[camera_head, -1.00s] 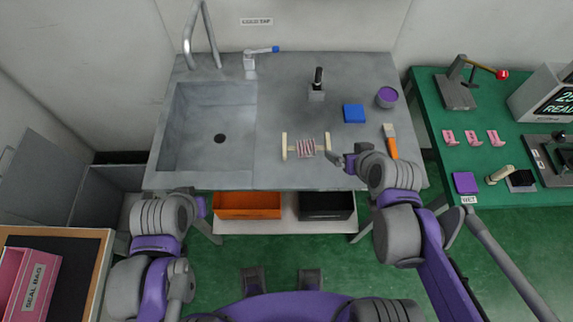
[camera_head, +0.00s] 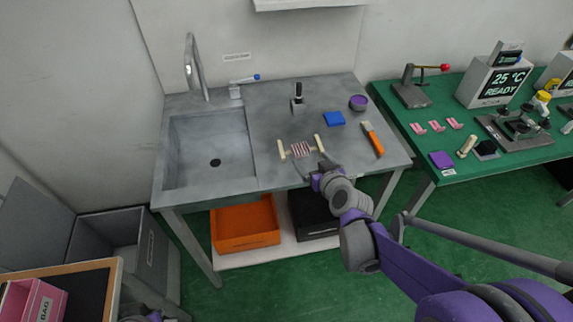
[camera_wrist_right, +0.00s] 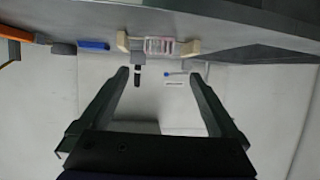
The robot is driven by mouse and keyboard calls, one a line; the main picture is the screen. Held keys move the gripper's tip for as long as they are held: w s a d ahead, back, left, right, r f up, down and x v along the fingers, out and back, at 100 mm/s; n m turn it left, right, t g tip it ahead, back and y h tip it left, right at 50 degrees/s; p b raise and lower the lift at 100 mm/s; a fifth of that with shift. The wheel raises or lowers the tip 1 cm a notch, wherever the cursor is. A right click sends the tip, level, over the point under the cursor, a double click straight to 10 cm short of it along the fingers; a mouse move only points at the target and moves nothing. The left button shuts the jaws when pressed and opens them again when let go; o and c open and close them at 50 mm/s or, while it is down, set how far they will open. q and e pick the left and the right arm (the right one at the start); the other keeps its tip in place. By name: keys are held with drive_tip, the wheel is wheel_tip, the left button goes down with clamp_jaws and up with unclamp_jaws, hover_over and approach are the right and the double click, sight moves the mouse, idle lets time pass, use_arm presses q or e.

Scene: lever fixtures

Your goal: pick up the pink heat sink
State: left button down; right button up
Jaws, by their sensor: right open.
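The pink heat sink (camera_head: 300,149), a finned pink-and-white piece, sits between two cream uprights on the grey sink counter. It also shows in the right wrist view (camera_wrist_right: 160,46), near the top middle between the cream blocks. My right gripper (camera_head: 309,163) is open and empty, just on the near side of the heat sink, its two fingers spread toward it. In the right wrist view the fingertips (camera_wrist_right: 159,76) are apart, with the heat sink beyond them and between their lines. My left gripper is not in view.
A blue block (camera_head: 334,119), an orange-handled brush (camera_head: 373,139), a purple-topped round container (camera_head: 358,102) and a black-handled tool (camera_head: 298,100) stand around on the counter. The sink basin (camera_head: 208,150) is to the left. Several small pink pieces (camera_head: 437,126) lie on the green table.

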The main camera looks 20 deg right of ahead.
sight(301, 147)
drive_tip(key=shift+f, duration=0.15)
drive_tip(key=b+x, duration=0.1)
drive_tip(key=x, duration=1)
drive_tip(key=shift+d+f, duration=0.1)
drive_tip(key=shift+d, duration=0.1)
drive_tip(key=shift+s, duration=0.1)
drive_tip(key=shift+c, duration=0.3)
drive_tip(key=c, duration=1.4)
